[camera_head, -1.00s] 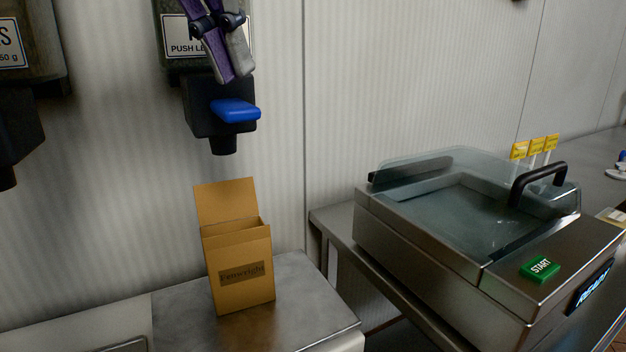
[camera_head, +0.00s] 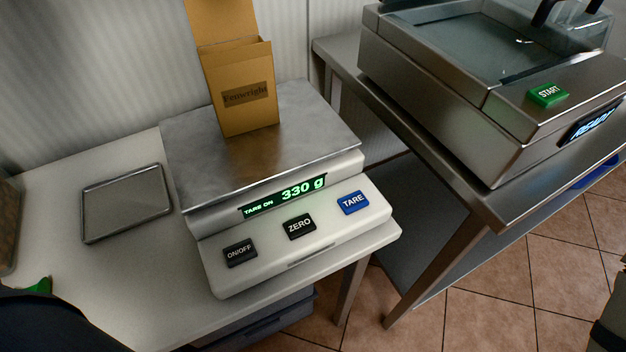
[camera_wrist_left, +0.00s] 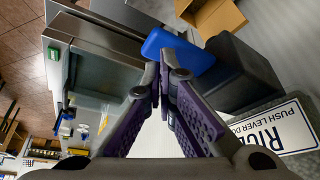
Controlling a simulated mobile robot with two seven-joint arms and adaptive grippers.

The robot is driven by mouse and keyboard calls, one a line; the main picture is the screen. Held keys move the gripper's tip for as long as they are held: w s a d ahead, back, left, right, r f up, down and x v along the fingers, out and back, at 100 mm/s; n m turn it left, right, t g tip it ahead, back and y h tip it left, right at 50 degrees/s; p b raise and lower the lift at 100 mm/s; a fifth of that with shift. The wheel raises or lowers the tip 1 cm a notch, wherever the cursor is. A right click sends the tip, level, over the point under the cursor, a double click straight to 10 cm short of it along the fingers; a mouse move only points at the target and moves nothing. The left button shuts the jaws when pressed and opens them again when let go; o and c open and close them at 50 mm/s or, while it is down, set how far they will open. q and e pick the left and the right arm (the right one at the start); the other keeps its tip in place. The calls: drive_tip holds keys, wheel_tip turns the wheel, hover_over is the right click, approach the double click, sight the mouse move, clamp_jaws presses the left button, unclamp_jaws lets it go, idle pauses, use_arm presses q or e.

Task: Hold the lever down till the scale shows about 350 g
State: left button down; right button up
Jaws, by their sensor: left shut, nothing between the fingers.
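The scale (camera_head: 294,258) has a green display (camera_head: 284,196) reading "TARE ON" and 330 g. An open brown box (camera_head: 247,100) stands upright on its steel pan (camera_head: 180,165), its inside hidden from the head view. In the left wrist view the blue lever (camera_wrist_left: 178,48) sticks out of the black dispenser outlet (camera_wrist_left: 240,75). My left gripper (camera_wrist_left: 163,72) is shut and empty, its fingertips at the lever's edge; I cannot tell whether they touch it. In the head view the lever, the dispenser and both grippers are out of the picture.
The scale has ON/OFF, ZERO and TARE (camera_head: 352,202) buttons. A steel tray (camera_head: 126,203) lies left of it on the counter. A steel machine with a green START button (camera_head: 548,94) stands on a separate table at right. A dispenser label (camera_wrist_left: 275,128) shows in the wrist view.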

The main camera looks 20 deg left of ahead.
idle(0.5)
use_arm(q)
drive_tip(key=shift+f, duration=1.6)
wheel_tip(320, 180, up, 8)
drive_tip(key=shift+f, duration=0.2)
